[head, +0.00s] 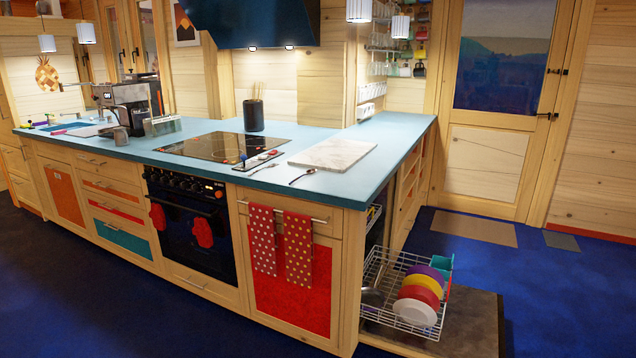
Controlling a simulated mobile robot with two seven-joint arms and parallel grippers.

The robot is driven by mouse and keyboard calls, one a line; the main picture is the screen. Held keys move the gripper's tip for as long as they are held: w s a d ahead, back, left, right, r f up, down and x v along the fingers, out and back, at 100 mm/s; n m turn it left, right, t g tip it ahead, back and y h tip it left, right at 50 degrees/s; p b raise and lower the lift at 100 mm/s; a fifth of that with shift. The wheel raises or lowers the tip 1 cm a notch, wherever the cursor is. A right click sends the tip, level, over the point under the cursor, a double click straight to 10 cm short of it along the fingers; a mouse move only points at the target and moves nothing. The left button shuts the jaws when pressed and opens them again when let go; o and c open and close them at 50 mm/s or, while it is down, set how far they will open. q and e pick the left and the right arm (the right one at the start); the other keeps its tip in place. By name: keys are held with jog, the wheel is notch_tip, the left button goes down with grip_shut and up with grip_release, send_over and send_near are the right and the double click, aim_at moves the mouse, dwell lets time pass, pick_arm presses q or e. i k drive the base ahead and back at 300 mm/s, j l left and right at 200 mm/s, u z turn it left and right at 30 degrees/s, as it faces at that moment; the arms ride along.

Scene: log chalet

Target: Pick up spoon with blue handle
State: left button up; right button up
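A small spoon-like utensil (301,176) lies on the blue countertop (340,188) near its front edge, just in front of a pale marble board (333,154). A second thin utensil (263,169) lies to its left, near the cooktop's right front corner. Both are too small for me to be sure of their handle colours. Neither of my grippers is in the head view.
A black cooktop (220,146) and a dark utensil holder (253,115) are on the counter. A dish rack (385,283) with coloured plates is pulled out low at the right end. Blue floor (560,290) is clear at right.

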aim_at(311, 171)
jog(key=i+u, duration=0.25)
jog(key=i, duration=0.25)
jog(key=i+l+u, duration=0.25)
jog(key=i, duration=0.3)
jog(key=i+l+u, duration=0.15)
jog(key=i+u, duration=0.2)
jog(key=i+l+u, duration=0.35)
jog(key=j, duration=0.1)
